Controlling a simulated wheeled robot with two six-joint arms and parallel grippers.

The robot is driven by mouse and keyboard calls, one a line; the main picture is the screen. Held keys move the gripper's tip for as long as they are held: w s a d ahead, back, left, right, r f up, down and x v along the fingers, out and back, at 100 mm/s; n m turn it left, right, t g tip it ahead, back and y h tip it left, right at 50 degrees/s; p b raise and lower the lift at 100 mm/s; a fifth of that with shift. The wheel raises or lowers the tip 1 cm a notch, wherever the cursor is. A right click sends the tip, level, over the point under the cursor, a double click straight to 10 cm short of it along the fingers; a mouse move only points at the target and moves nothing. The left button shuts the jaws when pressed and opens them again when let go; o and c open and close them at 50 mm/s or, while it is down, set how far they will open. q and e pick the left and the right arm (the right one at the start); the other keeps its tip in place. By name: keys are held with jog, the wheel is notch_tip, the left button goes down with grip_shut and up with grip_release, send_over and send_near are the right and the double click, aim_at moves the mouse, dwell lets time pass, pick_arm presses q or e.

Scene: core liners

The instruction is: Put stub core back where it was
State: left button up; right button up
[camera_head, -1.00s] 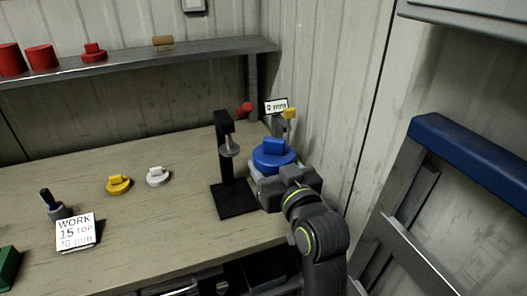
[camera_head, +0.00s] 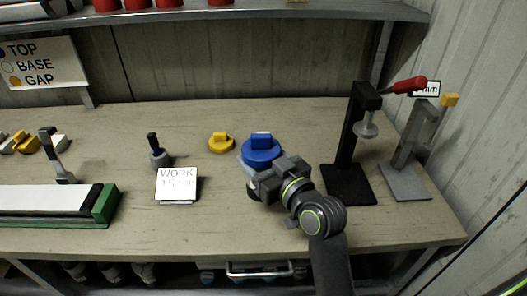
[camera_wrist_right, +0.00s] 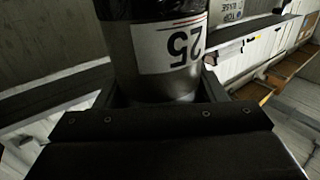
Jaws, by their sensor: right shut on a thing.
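My right gripper (camera_head: 254,178) is over the middle of the bench in the head view, shut on a blue-topped core (camera_head: 262,148) with a raised blue grip on its top. In the right wrist view, the held core (camera_wrist_right: 165,60) is a metallic cylinder with a dark band and a white label reading 25, upside down, between the jaws. I cannot tell whether its bottom touches the bench. A yellow knobbed disc (camera_head: 220,142) sits just left of the blue top. My left gripper is not in view.
A black stand (camera_head: 349,185) with a red handle and a grey stand (camera_head: 405,185) are on the right. A green-ended block (camera_head: 105,207) lies farther left. A shelf (camera_head: 300,14) holds red cylinders.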

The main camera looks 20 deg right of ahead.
jog(key=shift+w+a+f, duration=0.2)
jog(key=shift+a+f, duration=0.05)
jog(key=shift+a, duration=0.05)
jog(key=shift+s+d+f+b, duration=0.1)
jog(key=shift+s+f+b, duration=0.05)
jog(key=shift+f+b, duration=0.8)
notch_tip(320, 180, down, 5)
jog(key=b, duration=0.5)
jog(key=shift+r, duration=0.2)
jog(key=shift+f+b, duration=0.55)
jog(key=shift+f, duration=0.15)
